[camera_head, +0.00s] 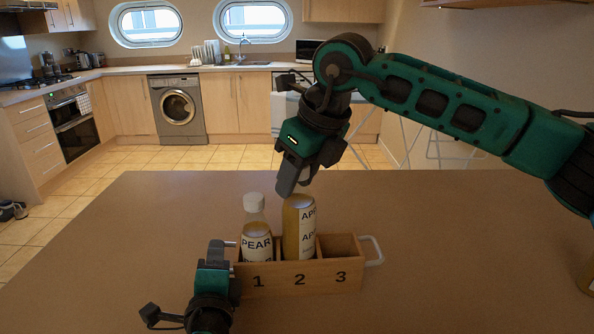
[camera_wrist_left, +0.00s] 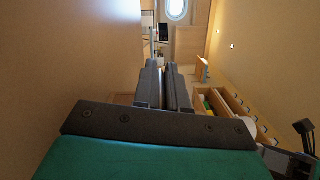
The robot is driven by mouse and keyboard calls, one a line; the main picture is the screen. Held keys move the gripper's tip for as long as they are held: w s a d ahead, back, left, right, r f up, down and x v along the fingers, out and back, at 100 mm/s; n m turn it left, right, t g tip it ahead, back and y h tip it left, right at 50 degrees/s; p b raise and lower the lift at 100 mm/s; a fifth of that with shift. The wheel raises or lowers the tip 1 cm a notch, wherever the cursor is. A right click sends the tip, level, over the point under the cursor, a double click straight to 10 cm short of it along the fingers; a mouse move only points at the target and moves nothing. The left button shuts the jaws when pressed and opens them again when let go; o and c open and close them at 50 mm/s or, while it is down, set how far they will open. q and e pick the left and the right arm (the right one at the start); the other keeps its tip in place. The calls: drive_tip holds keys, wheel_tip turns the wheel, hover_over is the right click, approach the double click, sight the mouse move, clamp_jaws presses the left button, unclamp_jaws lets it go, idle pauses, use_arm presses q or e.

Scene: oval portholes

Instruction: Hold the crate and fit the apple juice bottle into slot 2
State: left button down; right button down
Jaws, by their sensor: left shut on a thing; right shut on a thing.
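The wooden crate (camera_head: 318,282) stands on the table with slots numbered 1, 2 and 3. The apple juice bottle (camera_head: 299,235) is upright at slot 2, its lower end hidden behind the crate's front wall. I cannot tell whether it rests on the slot floor. My right gripper (camera_head: 296,190) is shut on its top from above and hides the cap. My left gripper (camera_head: 230,250) is shut at the crate's left end, on what seems to be the handle there, mostly hidden.
A pear juice bottle (camera_head: 257,230) with a white cap stands in slot 1, close beside the apple juice bottle. Slot 3 (camera_head: 340,246) is empty. A pale handle (camera_head: 374,250) sticks out at the crate's right end. Another bottle (camera_head: 588,277) is cut off at the right edge. The table around is clear.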

sight(297, 204)
use_arm(q)
drive_tip(key=shift+f, duration=0.15)
use_arm(e)
drive_tip(key=shift+f, duration=1.1)
idle(0.4)
drive_tip(key=shift+f, duration=1.4)
drive_tip(key=c, duration=0.6)
unclamp_jaws()
drive_tip(key=shift+f, duration=0.1)
